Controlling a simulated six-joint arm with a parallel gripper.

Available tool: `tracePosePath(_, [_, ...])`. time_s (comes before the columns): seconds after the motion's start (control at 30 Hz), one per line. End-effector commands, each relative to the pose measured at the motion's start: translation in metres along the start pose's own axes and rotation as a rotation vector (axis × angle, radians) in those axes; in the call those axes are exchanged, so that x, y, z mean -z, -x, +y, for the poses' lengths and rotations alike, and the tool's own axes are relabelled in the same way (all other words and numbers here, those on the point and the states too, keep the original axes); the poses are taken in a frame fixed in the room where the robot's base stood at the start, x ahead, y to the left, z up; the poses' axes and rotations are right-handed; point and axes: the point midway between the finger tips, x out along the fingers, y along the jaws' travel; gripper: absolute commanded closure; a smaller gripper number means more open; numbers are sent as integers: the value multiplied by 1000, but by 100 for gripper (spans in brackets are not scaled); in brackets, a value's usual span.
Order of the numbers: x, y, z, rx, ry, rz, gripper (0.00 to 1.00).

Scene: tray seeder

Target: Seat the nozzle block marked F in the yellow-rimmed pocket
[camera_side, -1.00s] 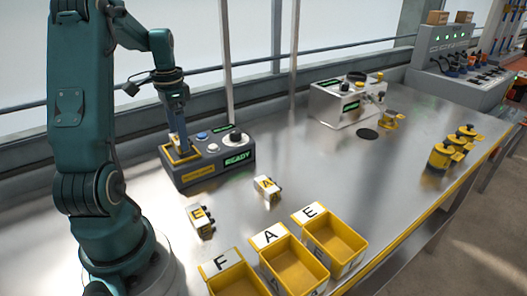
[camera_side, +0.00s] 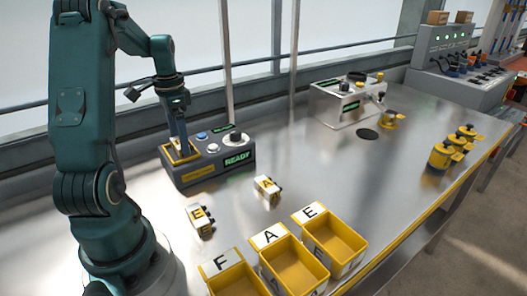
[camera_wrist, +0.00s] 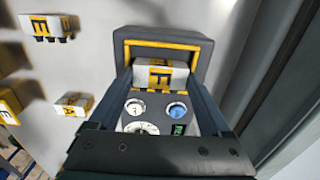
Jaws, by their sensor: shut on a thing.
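My gripper (camera_side: 181,148) points down at the yellow-rimmed pocket (camera_side: 168,161) on the left end of the dark console. In the wrist view its two fingers (camera_wrist: 162,85) are shut on the white and yellow nozzle block (camera_wrist: 155,76), whose letter looks like F. The block lies across the near side of the pocket's yellow rim (camera_wrist: 205,43). In the side view the fingers reach down to the rim and mostly hide the block. How deep the block sits in the pocket cannot be told.
The console's knobs and green READY display (camera_side: 237,158) stand right beside the pocket. Blocks E (camera_side: 200,220) and A (camera_side: 267,188) lie on the table in front. Yellow bins marked F (camera_side: 222,262), A (camera_side: 269,236) and E (camera_side: 310,212) stand nearer.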

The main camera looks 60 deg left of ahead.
Motion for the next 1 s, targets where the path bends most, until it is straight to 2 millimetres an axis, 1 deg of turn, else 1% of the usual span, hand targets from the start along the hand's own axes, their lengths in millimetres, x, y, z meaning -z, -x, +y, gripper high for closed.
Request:
tracePosePath(0.27, [0,-4,0,0,0,0,81])
tracePosePath(0.3, [0,-4,0,0,0,0,11])
tracePosePath(0.33, [0,-4,0,0,0,0,0])
tracePosePath(0.57, [0,-4,0,0,0,0,0])
tracePosePath(0.63, [0,0,0,1,0,1,0])
tracePosePath(0.9, [1,35,-1,5,0,3,0])
tracePosePath(1.0, [1,43,0,2,-3,1,0])
